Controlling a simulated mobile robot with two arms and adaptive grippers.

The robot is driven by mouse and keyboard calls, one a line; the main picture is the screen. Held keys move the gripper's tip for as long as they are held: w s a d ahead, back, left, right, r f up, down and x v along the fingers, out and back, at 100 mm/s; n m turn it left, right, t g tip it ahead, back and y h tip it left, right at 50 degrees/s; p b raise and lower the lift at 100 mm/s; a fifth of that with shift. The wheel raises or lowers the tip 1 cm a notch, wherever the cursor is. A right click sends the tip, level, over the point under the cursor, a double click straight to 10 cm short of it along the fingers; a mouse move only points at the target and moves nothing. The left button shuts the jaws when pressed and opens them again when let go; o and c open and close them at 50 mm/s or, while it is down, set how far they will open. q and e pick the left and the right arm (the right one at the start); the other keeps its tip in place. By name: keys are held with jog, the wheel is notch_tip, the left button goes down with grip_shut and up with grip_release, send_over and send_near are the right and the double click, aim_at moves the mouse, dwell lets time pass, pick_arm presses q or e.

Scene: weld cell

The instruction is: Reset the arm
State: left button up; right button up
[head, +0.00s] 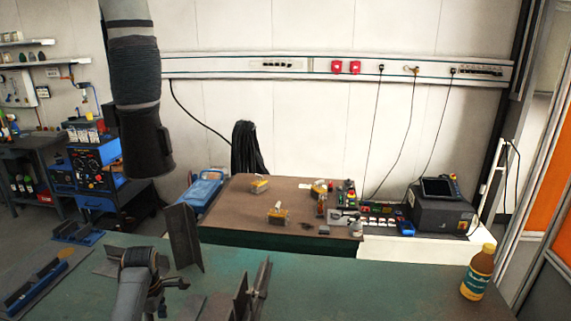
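A thick dark sleeved arm (133,75), which looks like a fume extraction arm, hangs from the top left. Its dark nozzle (146,150) points down above the left part of the green table (350,275). A grey arm link with a dark end, which appears to be my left arm, rises from the bottom left over the table. Small dark parts beside it look like my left gripper (162,289); they are too small to tell open from shut. It is below the nozzle and apart from it. My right gripper is not in view.
Upright metal plates stand on the table at left (183,237) and front centre (253,287). A bottle with an orange-brown body (478,272) stands at the right edge. A brown bench (230,200) behind holds small parts. The table's middle right is clear.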

pick_arm(q)
jog(key=s+d+f+m+t, duration=0.1)
jog(key=s+d+f+m, duration=0.1)
jog(key=s+d+m, duration=0.3)
jog(key=s+f+m+y, duration=0.1)
jog(key=s+f+m, duration=0.15)
jog(key=s, duration=0.35)
jog(key=s+d+f+m+t, duration=0.1)
jog(key=s+d+f+m, duration=0.1)
jog(key=s+d+m, duration=0.3)
jog(key=s+d+r+m+t+h, duration=0.1)
jog(key=s+d+r+m, duration=0.25)
jog(key=s, duration=0.55)
jog(key=s+d+r+m+h, duration=0.1)
jog(key=s+d+r+m, duration=0.3)
jog(key=s, duration=0.4)
notch_tip(320, 180, down, 30)
jog(key=s+f+m+g+b, duration=0.1)
jog(key=b, duration=0.3)
jog(key=s+a+f+g+b, duration=0.1)
jog(key=s+a+f+b, duration=0.2)
jog(key=s+f, duration=1.4)
notch_tip(320, 180, down, 2)
jog(key=shift+a+f+m, duration=0.25)
jog(key=shift+m, duration=0.05)
